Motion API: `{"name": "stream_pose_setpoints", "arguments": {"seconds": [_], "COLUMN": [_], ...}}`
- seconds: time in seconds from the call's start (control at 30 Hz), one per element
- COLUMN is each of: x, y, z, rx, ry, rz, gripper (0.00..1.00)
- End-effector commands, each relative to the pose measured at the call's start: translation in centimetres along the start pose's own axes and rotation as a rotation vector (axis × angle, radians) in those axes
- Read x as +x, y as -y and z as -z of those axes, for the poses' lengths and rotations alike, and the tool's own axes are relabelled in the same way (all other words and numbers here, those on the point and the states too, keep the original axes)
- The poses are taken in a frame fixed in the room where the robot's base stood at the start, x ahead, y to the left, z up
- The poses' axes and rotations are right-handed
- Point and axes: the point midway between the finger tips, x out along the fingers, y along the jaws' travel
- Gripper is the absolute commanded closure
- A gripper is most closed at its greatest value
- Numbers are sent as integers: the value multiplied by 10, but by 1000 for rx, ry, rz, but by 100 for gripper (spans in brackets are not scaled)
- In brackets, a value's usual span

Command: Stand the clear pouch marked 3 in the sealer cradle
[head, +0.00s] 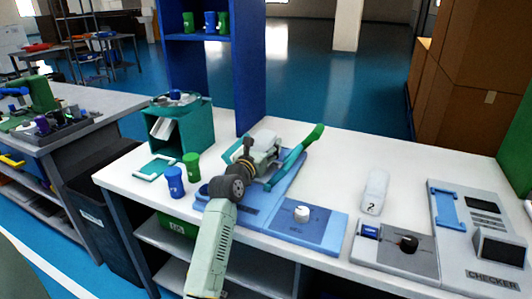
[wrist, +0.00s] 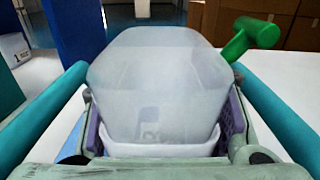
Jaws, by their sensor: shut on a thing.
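My gripper (head: 258,148) is over the blue sealer (head: 262,207) in the head view. It is shut on a clear pouch (wrist: 160,85), with purple finger pads on both sides of it in the wrist view. The pouch also shows in the head view (head: 267,140). A faint mark shows low on it, too blurred to read surely. A white edge surrounds its lower end; I cannot tell if this is the cradle or the pouch's base. The sealer's teal arm (head: 290,163) with its green handle (head: 315,134) is raised beside the pouch. The cradle is hidden in the head view.
Another pouch, marked 2 (head: 375,192), is on the white table (head: 340,165) to the right. Blue (head: 175,182) and green (head: 192,166) cups and a teal box (head: 182,125) are to the left. A checker (head: 480,235) is at the far right.

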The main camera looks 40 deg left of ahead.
Motion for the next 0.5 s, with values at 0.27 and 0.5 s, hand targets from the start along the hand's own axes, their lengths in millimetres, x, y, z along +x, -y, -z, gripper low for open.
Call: {"name": "stream_pose_setpoints", "arguments": {"seconds": [0.27, 0.5], "x": [0, 0], "y": [-1, 0], "z": [32, 35], "rx": [-3, -1], "ry": [-2, -1], "rz": [-1, 0], "gripper": [80, 80]}}
